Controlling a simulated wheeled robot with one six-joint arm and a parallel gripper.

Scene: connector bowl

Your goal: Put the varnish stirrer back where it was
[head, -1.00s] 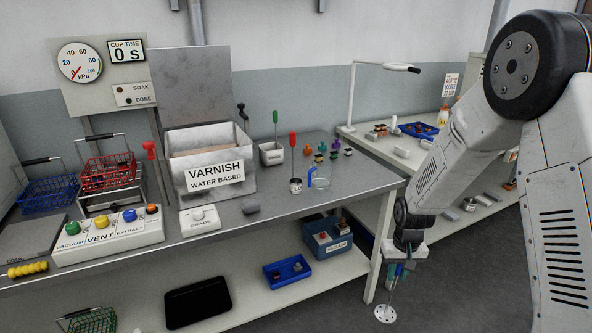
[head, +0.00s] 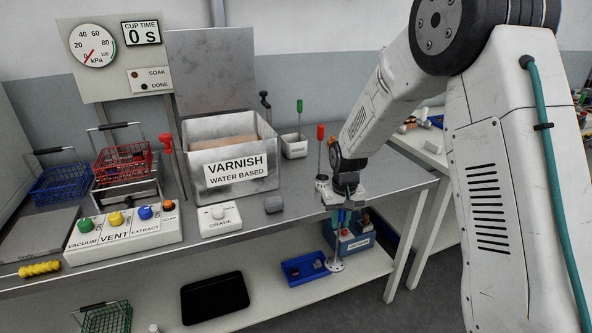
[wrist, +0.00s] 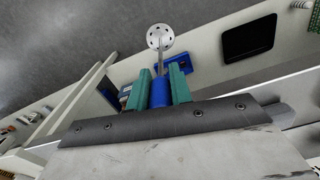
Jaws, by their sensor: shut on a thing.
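My gripper (head: 344,216) is shut on the blue handle of the varnish stirrer (head: 336,265). In the head view the stirrer hangs roughly upright, its pale disc lowest, in front of the bench's right front part. In the wrist view the green fingers of my gripper (wrist: 163,88) clasp the blue handle, and the holed disc of the stirrer (wrist: 160,37) shows beyond it. The grey varnish tank (head: 229,185) stands on the bench, left of my gripper. My arm hides part of the bench's right end.
A small grey holder (head: 294,147) stands right of the tank, with a green-handled tool (head: 299,108) beside or in it. A red-handled tool (head: 320,132) stands near my wrist. A blue tray (head: 304,270) and a black tray (head: 215,297) lie on the lower shelf.

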